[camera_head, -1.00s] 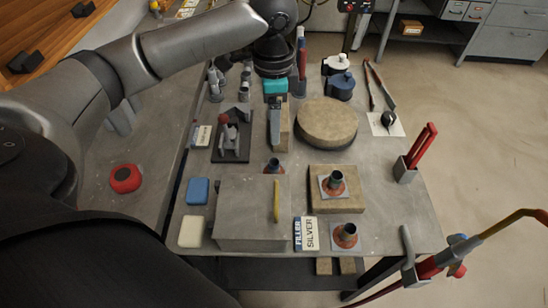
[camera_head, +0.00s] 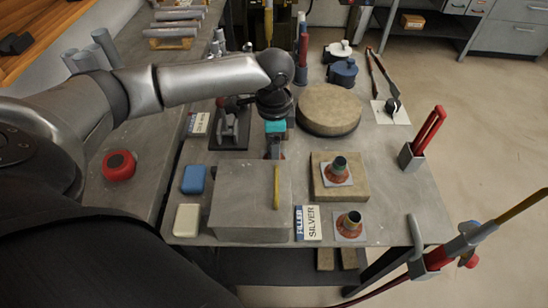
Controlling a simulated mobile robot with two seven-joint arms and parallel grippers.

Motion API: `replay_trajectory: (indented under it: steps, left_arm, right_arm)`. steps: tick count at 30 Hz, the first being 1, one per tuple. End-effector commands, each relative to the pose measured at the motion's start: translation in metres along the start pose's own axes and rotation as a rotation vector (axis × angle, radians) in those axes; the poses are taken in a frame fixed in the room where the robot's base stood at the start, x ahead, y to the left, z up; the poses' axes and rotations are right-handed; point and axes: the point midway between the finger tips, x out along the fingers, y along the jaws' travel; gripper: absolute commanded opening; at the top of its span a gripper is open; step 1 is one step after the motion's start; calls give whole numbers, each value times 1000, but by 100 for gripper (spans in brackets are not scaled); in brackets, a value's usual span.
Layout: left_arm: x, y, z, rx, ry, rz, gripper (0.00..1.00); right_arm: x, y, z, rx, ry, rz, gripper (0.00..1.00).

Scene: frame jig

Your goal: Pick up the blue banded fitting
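My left gripper (camera_head: 273,152) points down just behind the grey box (camera_head: 235,195), with its teal part above the fingers. It covers the spot behind the box, where only a small reddish bit of a fitting (camera_head: 283,155) shows, so I cannot see its band or whether the fingers are around it. The finger gap is hidden. A dark fitting with a greenish band (camera_head: 339,164) stands upright on a plate on a tan block. Another with a yellowish band (camera_head: 352,219) stands on a plate in front of it. My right gripper is not in view.
A yellow stick (camera_head: 276,188) lies on the grey box. A FILLER SILVER card (camera_head: 308,223) lies to its right. A round tan slab (camera_head: 329,109) lies behind the block. A holder with red-handled tool (camera_head: 412,155) stands at the right edge.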

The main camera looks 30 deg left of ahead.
Motion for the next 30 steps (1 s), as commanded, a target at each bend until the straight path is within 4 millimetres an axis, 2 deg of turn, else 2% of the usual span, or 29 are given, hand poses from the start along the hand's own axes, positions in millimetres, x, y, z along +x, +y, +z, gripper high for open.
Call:
replay_trajectory:
  steps: [7, 25, 30]
  left_arm:
    - [2, 0, 0, 1, 1, -1, 68]
    - [2, 0, 0, 1, 1, -1, 0]
    - [2, 0, 0, 1, 1, -1, 0]
  right_arm:
    - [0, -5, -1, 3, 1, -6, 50]
    - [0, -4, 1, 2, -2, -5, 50]
    - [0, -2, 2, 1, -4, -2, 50]
